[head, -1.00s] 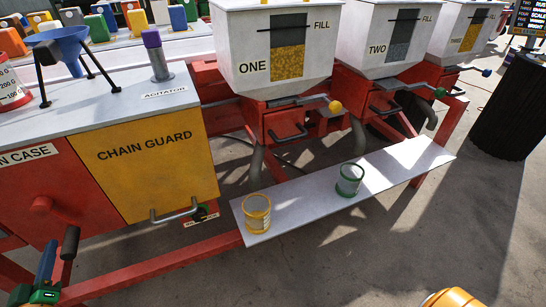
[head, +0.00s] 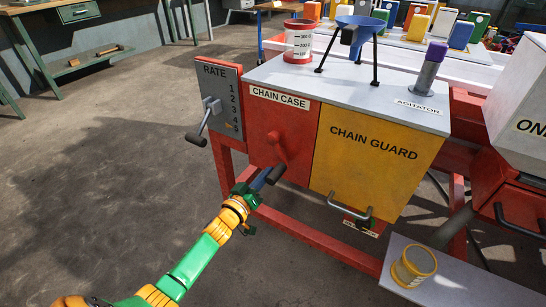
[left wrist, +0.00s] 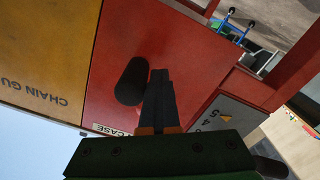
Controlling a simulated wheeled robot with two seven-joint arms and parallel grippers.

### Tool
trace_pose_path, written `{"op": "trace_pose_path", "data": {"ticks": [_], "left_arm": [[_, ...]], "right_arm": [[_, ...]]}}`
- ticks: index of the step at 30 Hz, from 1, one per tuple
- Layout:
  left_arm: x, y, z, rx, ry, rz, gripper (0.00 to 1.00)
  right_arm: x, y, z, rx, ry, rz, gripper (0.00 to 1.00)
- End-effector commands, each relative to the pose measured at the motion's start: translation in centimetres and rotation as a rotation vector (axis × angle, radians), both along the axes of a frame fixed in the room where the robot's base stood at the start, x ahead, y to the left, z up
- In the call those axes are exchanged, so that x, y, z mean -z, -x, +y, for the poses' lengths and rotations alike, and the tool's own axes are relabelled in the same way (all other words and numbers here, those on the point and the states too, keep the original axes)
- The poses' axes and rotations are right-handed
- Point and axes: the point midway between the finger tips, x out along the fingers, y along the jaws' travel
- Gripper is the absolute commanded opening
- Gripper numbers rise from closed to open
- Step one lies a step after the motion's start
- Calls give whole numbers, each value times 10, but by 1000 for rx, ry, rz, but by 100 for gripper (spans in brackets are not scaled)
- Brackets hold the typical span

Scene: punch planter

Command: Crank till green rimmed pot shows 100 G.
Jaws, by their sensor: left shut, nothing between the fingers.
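The crank on the red chain case (head: 282,118) has a red arm (head: 278,152) and a black handle (head: 276,174). My left gripper (head: 262,180) is at the handle with its fingers shut and empty. In the left wrist view the black handle (left wrist: 131,82) stands just beside the shut fingers (left wrist: 160,92), not between them; whether they touch is unclear. A yellow-rimmed pot (head: 413,267) stands on the low shelf. The green-rimmed pot is outside the current views. My right gripper is not in view.
A RATE plate (head: 222,104) with a black-handled lever (head: 197,138) is left of the case. The yellow chain guard (head: 362,158) has a grey handle (head: 350,207). A blue funnel (head: 361,27) on a stand is above. Floor at left is clear.

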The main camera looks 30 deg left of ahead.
Motion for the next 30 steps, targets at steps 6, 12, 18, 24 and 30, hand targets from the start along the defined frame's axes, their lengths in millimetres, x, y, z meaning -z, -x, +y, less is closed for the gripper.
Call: {"op": "trace_pose_path", "data": {"ticks": [6,12,18,24,30], "left_arm": [[0,0,-7,2,0,0,0],[6,0,2,1,-1,0,0],[0,24,4,2,2,4,0],[1,58,7,1,1,4,0],[3,86,9,0,1,2,0]], "right_arm": [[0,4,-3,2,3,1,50],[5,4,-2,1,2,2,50],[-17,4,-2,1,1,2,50],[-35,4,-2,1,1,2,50],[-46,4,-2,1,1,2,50]]}}
